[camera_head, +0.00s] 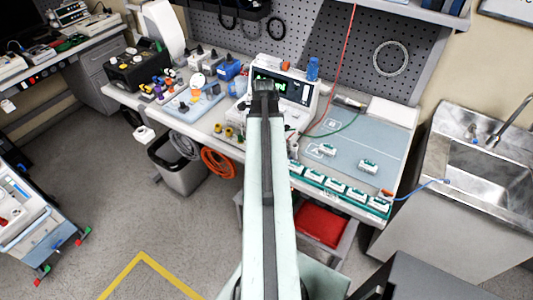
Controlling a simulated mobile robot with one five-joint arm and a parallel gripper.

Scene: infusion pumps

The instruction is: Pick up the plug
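I cannot tell for sure which thing is the plug. A small orange plug-like end (387,193) sits at the bench's right front corner, with a thin blue cable (420,188) running right from it towards the sink. Another small white and red piece (293,141) lies just right of my arm, by the monitor unit, with a green cable near it. My own pale arm rises through the middle of the view to a dark joint in front of the monitor unit.
A workbench mat (375,140) carries several small white and green modules, with a row along the front edge. A monitor unit (297,92) stands at the back. A metal sink (490,170) is at right, a grey bin (180,175) below the bench.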

